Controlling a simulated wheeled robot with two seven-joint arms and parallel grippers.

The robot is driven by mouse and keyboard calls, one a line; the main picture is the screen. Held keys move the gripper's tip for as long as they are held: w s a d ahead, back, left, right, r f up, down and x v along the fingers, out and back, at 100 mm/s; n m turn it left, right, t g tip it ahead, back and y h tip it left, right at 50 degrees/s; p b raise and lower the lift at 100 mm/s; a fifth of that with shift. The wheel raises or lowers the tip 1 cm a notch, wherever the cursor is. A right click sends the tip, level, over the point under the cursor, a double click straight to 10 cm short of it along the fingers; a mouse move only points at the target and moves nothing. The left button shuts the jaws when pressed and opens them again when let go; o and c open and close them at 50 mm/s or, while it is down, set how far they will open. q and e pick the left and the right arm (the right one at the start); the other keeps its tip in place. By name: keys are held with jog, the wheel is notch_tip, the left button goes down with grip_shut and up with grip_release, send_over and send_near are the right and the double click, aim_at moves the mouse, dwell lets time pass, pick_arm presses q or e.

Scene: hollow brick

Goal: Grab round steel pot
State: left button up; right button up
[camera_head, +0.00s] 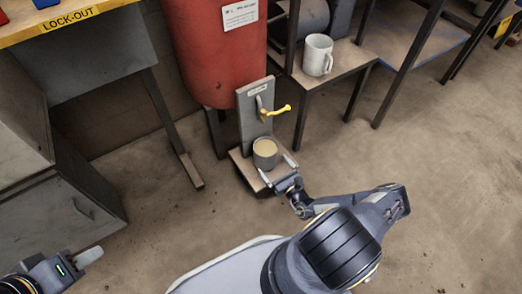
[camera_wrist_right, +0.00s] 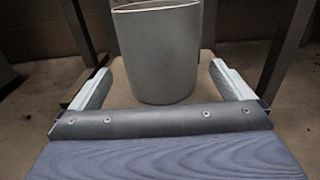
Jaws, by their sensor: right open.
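The round steel pot (camera_head: 265,153), grey with a tan top, stands upright on a small low wooden stand (camera_head: 246,168) below a yellow-handled tap. My right gripper (camera_head: 277,170) is open at the near side of the pot, its fingers pointing towards it. In the right wrist view the pot (camera_wrist_right: 158,55) stands centred ahead, between the lines of the two spread fingers, with a visible gap to each. I cannot tell how far the fingertips reach around it. My left gripper (camera_head: 90,257) is at the lower left, far from the pot; its jaw opening cannot be made out.
An upright grey board (camera_head: 254,108) carries the yellow tap handle (camera_head: 280,111) just behind the pot. A red tank (camera_head: 216,50) stands behind it. A white mug (camera_head: 317,55) is on a wooden shelf at right. A grey cabinet (camera_head: 60,205) is at left. The floor at right is clear.

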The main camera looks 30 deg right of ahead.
aim_at(259, 146)
jog(key=w+b, duration=0.1)
jog(key=w, duration=0.1)
jog(key=w+b, duration=0.1)
jog(key=w, duration=0.1)
jog(key=w+b, duration=0.1)
jog(key=w, duration=0.2)
jog(key=shift+a, duration=0.25)
jog(key=c, duration=1.1)
jog(key=shift+r, duration=0.15)
jog(key=shift+c, duration=0.4)
jog(key=shift+r, duration=0.1)
